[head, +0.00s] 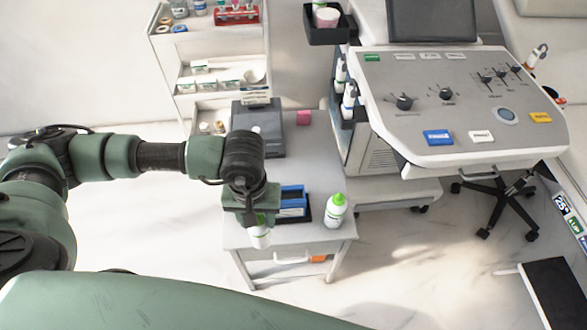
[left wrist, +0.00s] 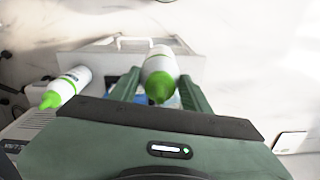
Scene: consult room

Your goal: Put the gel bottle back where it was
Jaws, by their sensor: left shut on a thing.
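My left gripper (head: 257,222) points down near the front left of a small white cabinet (head: 318,236). It is shut on a white gel bottle with a green top (head: 260,239). In the left wrist view this held bottle (left wrist: 158,62) sits between the two green fingers, its green cap toward the camera. A second, similar white bottle with a green cap (head: 336,212) stands upright on the cabinet, to the right of the gripper; it also shows in the left wrist view (left wrist: 70,86). Whether the held bottle touches the cabinet top cannot be told. My right gripper is not in view.
A dark tray with a blue box (head: 292,203) lies just behind the gripper. A shelf cart (head: 166,68) stands behind, and an ultrasound-like console (head: 440,140) at right.

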